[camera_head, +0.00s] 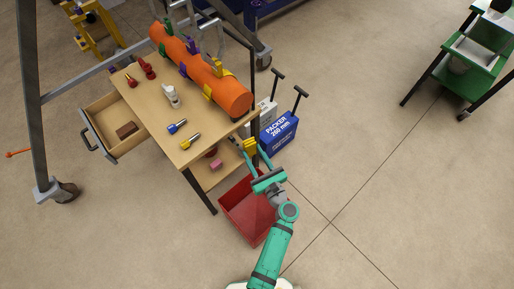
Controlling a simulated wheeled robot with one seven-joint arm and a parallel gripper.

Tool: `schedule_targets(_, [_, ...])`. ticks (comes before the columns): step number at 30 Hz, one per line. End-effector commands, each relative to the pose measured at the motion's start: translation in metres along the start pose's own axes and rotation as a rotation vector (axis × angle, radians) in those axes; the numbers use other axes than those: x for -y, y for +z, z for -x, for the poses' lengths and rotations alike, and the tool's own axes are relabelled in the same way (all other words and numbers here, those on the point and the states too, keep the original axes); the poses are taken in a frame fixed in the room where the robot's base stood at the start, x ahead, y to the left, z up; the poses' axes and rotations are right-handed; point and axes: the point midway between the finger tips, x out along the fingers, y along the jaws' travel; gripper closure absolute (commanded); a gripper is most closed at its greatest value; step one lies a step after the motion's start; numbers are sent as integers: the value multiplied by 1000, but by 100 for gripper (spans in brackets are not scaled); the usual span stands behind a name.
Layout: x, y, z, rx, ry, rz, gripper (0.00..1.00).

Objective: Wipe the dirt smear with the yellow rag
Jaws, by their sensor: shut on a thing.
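My gripper (254,154) reaches up from the bottom of the view, above the red bin and just right of the wooden table's front corner. Its teal fingers are shut on the yellow rag (250,145), a small bunched yellow piece at the fingertips. The rag is near the table's right edge; I cannot tell whether it touches anything. I cannot make out a dirt smear in this view.
An orange pipe (195,64) with coloured clamps lies along the table (150,106). An open drawer (103,147) juts left. A blue PACKER box (279,135) and red bin (238,216) stand close by.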

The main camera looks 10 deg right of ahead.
Motion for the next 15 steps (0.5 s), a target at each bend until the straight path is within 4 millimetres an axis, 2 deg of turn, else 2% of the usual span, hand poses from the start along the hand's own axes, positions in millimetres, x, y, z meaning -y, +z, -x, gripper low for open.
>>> schedule_targets(1, [5,11,-2,2,54,6,96])
schedule_targets(6, [12,29,-3,0,197,1,96])
schedule_targets(15, [13,36,-8,0,267,-4,96])
